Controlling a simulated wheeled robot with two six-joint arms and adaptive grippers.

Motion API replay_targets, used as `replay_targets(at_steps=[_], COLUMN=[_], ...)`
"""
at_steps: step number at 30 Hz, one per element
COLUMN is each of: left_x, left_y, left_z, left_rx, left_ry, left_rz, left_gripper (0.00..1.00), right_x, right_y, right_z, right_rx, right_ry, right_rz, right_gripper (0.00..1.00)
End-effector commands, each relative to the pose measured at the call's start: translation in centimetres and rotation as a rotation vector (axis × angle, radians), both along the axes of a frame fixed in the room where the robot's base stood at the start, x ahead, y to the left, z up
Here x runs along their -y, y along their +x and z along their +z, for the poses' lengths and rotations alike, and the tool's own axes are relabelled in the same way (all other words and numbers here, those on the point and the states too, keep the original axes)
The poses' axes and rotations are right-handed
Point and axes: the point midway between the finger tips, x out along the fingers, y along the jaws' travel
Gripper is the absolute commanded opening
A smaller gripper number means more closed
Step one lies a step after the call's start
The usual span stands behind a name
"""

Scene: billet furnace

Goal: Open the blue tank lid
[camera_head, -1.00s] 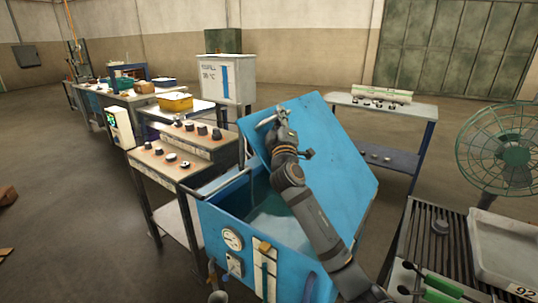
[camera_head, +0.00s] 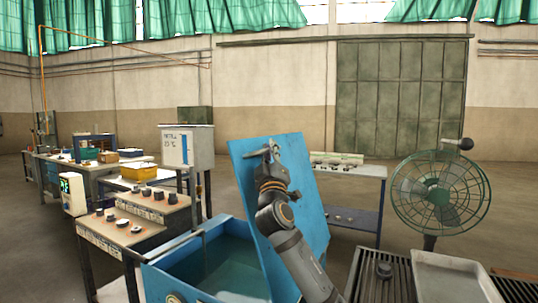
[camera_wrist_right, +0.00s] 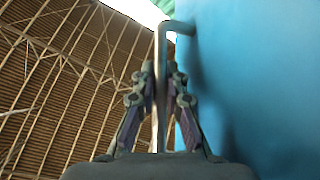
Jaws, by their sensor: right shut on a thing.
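The blue tank (camera_head: 160,280) stands low in the middle of the head view, with water (camera_head: 225,265) visible inside. Its blue lid (camera_head: 312,205) is raised and stands steeply tilted at the tank's right side. My right gripper (camera_head: 271,158) is at the lid's upper edge. In the right wrist view, my right gripper (camera_wrist_right: 157,85) is shut on the lid's bar handle (camera_wrist_right: 162,45), with the blue lid surface (camera_wrist_right: 250,90) close on the right. My left gripper is not in view.
A control desk with knobs (camera_head: 130,225) stands left of the tank. A green fan (camera_head: 440,195) and a roller table with a grey tray (camera_head: 455,280) are at the right. A bench (camera_head: 350,170) stands behind the lid. Open floor lies at the back.

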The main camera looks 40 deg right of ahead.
Motion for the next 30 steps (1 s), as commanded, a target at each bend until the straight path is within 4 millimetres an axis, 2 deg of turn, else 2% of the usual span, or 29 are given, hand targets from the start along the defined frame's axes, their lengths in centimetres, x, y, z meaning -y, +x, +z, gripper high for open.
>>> replay_targets(at_steps=[7,8,13,24,30], left_x=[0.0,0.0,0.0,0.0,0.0], left_y=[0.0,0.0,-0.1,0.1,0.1], left_z=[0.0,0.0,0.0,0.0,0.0], left_rx=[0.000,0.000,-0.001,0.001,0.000], left_ry=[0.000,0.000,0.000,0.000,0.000], left_rz=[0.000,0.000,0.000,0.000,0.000], left_gripper=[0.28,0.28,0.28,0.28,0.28], right_x=[0.0,0.0,0.0,-0.2,-2.1], right_y=[0.1,0.1,0.1,-0.2,-2.6], right_z=[-0.2,-0.2,-0.2,-0.4,-2.6], right_rx=[-0.003,-0.003,-0.003,-0.003,-0.007], right_ry=[0.003,0.003,0.003,0.000,-0.003], right_rz=[0.000,0.000,0.000,0.001,0.001], right_gripper=[0.00,0.13,0.36,0.36,0.36])
